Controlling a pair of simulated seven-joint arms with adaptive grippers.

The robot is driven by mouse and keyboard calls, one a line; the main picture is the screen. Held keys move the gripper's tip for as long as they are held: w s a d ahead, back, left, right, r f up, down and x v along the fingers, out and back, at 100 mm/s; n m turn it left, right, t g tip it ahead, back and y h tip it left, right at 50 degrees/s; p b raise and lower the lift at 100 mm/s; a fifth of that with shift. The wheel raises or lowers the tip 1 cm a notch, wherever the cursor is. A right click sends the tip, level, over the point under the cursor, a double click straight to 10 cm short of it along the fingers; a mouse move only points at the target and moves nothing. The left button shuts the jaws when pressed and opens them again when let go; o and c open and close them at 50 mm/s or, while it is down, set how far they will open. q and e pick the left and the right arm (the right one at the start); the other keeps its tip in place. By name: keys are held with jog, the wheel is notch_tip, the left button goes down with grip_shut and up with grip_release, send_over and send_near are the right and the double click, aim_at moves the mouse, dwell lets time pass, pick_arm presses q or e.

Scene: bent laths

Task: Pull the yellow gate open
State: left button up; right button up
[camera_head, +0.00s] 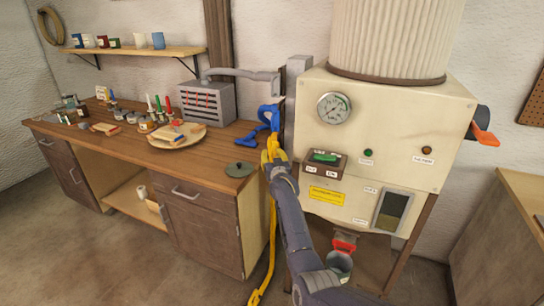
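The yellow gate shows as a thin, narrow yellow shape (271,240) standing between the workbench and the cream machine, close to the bench's right end. Its lower end is near the floor, and my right arm covers part of it. My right gripper (256,126) is at the bench's right rear corner, above the gate's upper part. Its blue fingers are spread apart, with no object visible between them. Whether the yellow part just below the fingers is gate or gripper I cannot tell. My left gripper is not in view.
The wooden workbench (95,142) carries a round board (177,141), jars and a dark lid (239,170). The cream machine (400,120) with a gauge and switches stands close on the right. Open floor (130,260) lies in front of the bench.

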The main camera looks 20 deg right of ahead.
dwell(0.4)
grip_shut()
